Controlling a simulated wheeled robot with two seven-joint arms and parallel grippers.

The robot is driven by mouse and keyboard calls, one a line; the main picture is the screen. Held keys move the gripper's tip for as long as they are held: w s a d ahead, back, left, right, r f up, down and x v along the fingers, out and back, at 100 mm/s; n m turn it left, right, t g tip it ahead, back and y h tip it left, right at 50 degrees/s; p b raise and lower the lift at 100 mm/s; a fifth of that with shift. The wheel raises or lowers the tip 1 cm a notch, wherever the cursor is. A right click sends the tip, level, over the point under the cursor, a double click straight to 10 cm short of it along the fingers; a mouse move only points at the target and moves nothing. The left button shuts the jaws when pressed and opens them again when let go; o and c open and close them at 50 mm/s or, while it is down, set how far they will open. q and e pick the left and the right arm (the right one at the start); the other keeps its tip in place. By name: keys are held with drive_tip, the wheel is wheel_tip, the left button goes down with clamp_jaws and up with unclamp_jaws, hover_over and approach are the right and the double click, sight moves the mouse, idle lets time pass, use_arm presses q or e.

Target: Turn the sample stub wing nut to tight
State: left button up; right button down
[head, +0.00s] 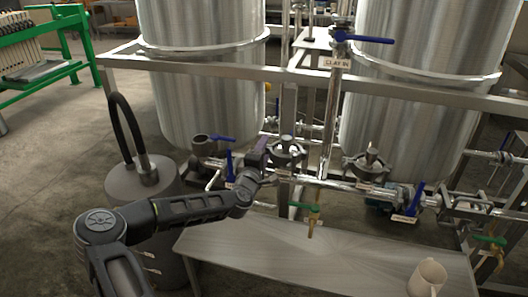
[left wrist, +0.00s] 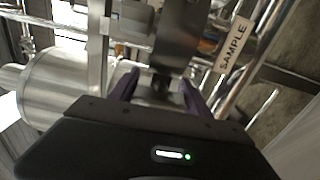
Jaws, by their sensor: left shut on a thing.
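The sample stub (head: 287,152) is a round metal fitting on the pipework between the two tanks. Its SAMPLE label (left wrist: 235,45) shows right of the fingers in the left wrist view. My left gripper (head: 262,158) is at the left side of this fitting, its purple fingers partly seen. In the left wrist view the fingers (left wrist: 160,92) close around a small dark metal piece, the wing nut (left wrist: 160,88). The fingers and the grey metal above it hide most of the nut, so its angle cannot be told. My right gripper is not in view.
A similar fitting (head: 370,164) stands to the right. Blue-handled valves (head: 229,165) and a green-handled tap (head: 312,208) are close by. A steel bench (head: 300,262) below carries a beige mug (head: 427,278). A grey cylinder (head: 140,182) with a black hose stands left.

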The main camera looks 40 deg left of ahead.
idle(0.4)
use_arm(q)
drive_tip(key=o, duration=1.1)
drive_tip(key=v, duration=0.8)
drive_tip(key=shift+w, duration=0.1)
drive_tip(key=shift+f, duration=0.1)
